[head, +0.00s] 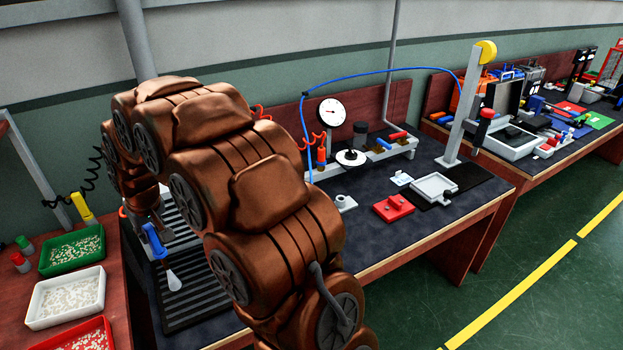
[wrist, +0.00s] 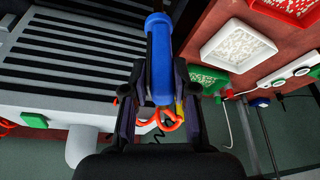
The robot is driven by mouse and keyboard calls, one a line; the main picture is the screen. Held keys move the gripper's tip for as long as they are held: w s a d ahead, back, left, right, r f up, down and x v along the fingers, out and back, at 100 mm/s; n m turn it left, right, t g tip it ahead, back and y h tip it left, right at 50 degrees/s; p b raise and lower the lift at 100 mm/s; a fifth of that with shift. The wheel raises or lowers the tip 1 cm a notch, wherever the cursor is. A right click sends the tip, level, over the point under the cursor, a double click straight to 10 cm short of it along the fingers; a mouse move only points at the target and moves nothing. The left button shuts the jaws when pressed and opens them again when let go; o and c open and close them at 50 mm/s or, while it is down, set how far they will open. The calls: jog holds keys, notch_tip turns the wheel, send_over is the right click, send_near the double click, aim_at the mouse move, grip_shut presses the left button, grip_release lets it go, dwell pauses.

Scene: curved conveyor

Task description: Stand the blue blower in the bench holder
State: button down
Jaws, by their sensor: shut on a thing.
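The blue blower (wrist: 160,62) is held between the two dark fingers of my gripper (wrist: 160,98) in the wrist view. In the head view the blower (head: 154,241) hangs tilted, with a pale rounded end (head: 173,281) pointing down over the slatted dark surface. My gripper (head: 146,212) is shut on it there, partly hidden by my arm. A small white block with a round opening (head: 345,202) stands on the dark bench mat and may be the bench holder; I cannot tell for sure. The blower is well to the left of it.
Green (head: 72,250), white (head: 66,297) and red trays of pale pellets sit at the left. A slatted grate (head: 188,305) lies below the blower. A red block (head: 393,208), a grey tray (head: 434,187) and a post (head: 465,110) stand on the bench.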

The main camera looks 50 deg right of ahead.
jog(key=s+d+r+n+y+b, duration=0.1)
jog(key=s+d+n, duration=0.15)
jog(key=d, duration=0.55)
jog(key=s+d+r+n+y+b, duration=0.1)
jog(key=s+d+n, duration=0.15)
jog(key=d, duration=0.65)
jog(key=s+d+r+n+g+y+b, duration=0.1)
jog(key=s+d+r+n+g+b, duration=0.1)
jog(key=s+d+n, duration=0.6)
jog(key=s+d, duration=0.6)
jog(key=d, duration=0.1)
jog(key=shift+d+r+n+g+y, duration=0.25)
jog(key=shift+d+n+g+y, duration=0.05)
jog(key=shift+d+n+y, duration=0.1)
jog(key=shift+f+b, duration=0.1)
jog(key=shift+b, duration=0.2)
jog(key=shift+s+f+b, duration=0.1)
jog(key=shift+f+b, duration=1.8)
jog(key=shift+f, duration=0.95)
jog(key=shift+b, duration=0.9)
